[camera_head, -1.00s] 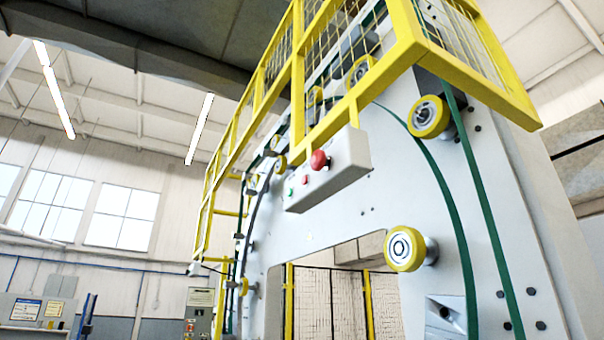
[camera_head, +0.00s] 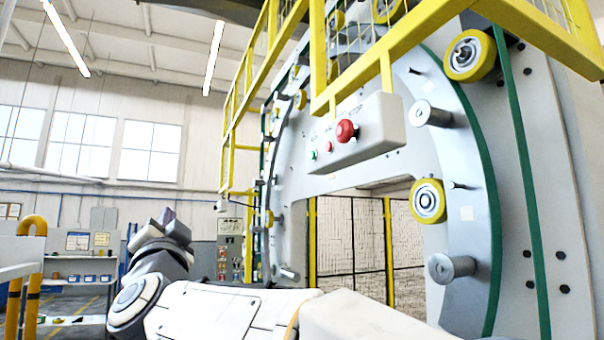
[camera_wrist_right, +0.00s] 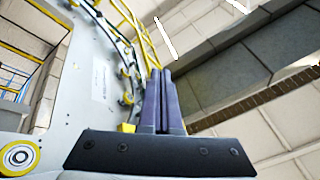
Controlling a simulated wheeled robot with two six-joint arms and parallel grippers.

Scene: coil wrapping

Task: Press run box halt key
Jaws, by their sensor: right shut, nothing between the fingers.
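The run box (camera_head: 365,135) is a light grey box under the yellow railing on the big white machine. Its face carries a small green button (camera_head: 314,154), a small red button (camera_head: 329,147) and a large red mushroom button (camera_head: 346,131). Small lettering above them is too blurred to read surely. My right gripper (camera_head: 168,214) is left of the box and lower in the head view, apart from it. Its dark fingers are shut and empty, also in the right wrist view (camera_wrist_right: 161,73). I cannot make out the box in the wrist view. My left gripper is out of view.
Yellow railing (camera_head: 387,70) hangs right above the run box. Yellow-rimmed rollers (camera_head: 428,201) and metal pegs (camera_head: 452,267) stick out of the machine face to the right. A yellow bent pipe (camera_head: 36,225) stands at far left. Open air lies between gripper and box.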

